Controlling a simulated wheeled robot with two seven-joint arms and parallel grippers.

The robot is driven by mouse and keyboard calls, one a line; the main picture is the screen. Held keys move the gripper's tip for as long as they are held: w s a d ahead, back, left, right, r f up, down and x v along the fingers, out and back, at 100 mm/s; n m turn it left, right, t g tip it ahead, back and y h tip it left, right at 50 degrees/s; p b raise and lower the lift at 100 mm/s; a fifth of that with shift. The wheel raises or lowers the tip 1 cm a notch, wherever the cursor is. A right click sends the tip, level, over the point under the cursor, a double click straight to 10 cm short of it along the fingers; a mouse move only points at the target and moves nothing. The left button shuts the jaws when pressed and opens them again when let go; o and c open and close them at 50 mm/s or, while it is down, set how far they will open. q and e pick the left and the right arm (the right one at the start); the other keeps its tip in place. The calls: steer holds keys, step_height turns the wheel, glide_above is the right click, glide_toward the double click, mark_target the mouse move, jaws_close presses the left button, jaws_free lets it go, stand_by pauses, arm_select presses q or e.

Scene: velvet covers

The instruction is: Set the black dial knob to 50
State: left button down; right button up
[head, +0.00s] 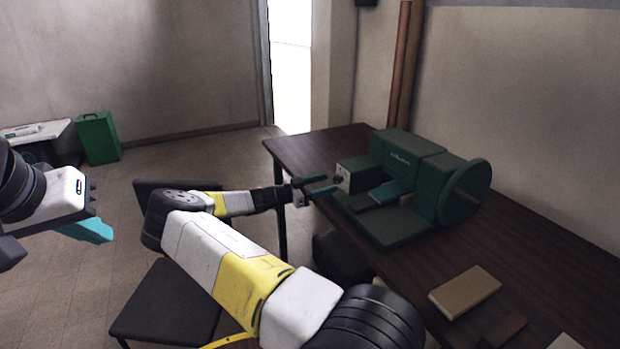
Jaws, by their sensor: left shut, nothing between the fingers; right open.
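A dark green machine (400,160) with a large round wheel (466,192) on its right side stands on the dark table. Its left end has a small light grey panel (344,180) with small dark marks. I cannot tell for certain which of these is the black dial knob, and no number can be read. My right gripper (328,184) is open, its two teal fingers pointing right at this panel. Their tips are close to it; I cannot tell whether they touch anything. My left gripper (98,234) is shut and empty, far to the left, away from the table.
The dark wooden table (545,255) is bare right of the machine. A tan block (465,291) and a dark block (502,331) lie near its front. A dark chair (165,300) stands left of the table. A green case (97,138) stands by the far wall.

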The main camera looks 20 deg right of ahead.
steer(key=shift+s+a, duration=0.2)
steer(key=shift+a, duration=2)
